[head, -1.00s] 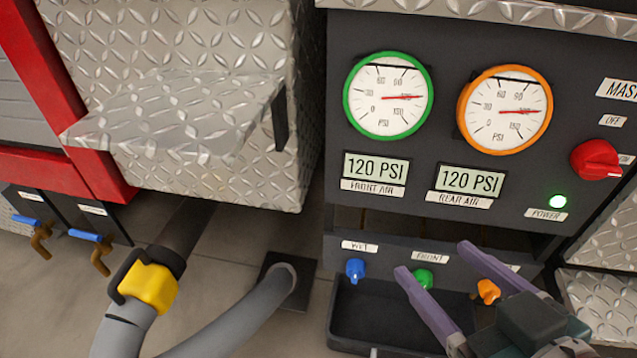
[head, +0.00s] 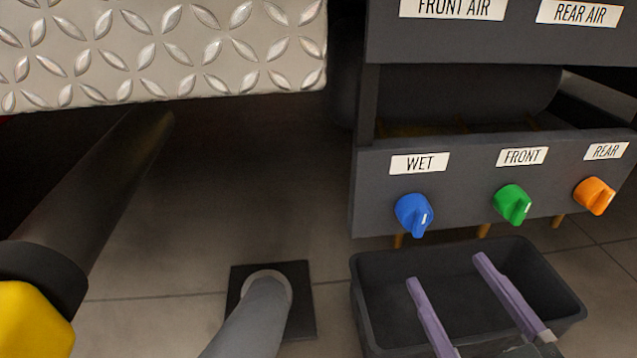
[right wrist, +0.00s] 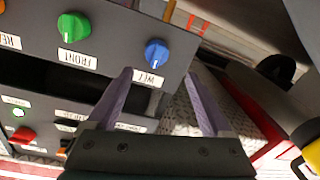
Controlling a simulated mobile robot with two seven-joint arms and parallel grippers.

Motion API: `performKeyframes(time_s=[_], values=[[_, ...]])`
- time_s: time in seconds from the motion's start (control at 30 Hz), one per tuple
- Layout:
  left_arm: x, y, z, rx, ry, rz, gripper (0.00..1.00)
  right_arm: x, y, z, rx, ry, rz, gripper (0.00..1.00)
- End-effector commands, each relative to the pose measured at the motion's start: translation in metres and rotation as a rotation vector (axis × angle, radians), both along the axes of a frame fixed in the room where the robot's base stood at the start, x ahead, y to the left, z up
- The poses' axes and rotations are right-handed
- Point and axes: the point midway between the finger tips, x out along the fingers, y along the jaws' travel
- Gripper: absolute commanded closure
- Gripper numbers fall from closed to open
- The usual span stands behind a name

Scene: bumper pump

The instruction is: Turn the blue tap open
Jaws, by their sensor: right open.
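The blue tap (head: 414,214) is a round knob with a white mark on its grip. It sits on the dark lower panel under the WET label (head: 419,163), left of the green and orange taps. My right gripper (head: 446,270) is open and empty; in the head view its fingers show below the blue tap, over the black tray. In the right wrist view the blue tap (right wrist: 157,53) shows beyond the gap between the open fingertips (right wrist: 158,74), apart from them. My left gripper is not in view.
A green tap (head: 511,204) and an orange tap (head: 594,196) sit to the right on the same panel. A black tray (head: 365,300) stands on the floor below. A grey hose (head: 250,318) and a yellow coupling (head: 32,322) are at the left.

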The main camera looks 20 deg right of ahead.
Motion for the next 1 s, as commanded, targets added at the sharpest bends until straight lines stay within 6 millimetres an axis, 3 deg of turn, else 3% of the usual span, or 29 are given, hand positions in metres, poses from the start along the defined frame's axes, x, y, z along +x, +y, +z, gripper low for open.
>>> performKeyframes(time_s=[0.17, 0.4, 0.6, 1.0], values=[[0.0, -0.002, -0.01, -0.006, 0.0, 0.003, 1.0, 0.017, -0.004, -0.002, 0.0, -0.007, -0.004, 0.16], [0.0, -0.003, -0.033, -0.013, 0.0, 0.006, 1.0, 0.063, -0.012, -0.004, 0.0, -0.008, -0.004, 0.16], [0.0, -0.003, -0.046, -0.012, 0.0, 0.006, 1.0, 0.09, -0.016, -0.002, 0.0, -0.004, -0.003, 0.16], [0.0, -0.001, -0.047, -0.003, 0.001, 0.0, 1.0, 0.097, -0.017, 0.0, 0.0, -0.002, -0.003, 0.18]])
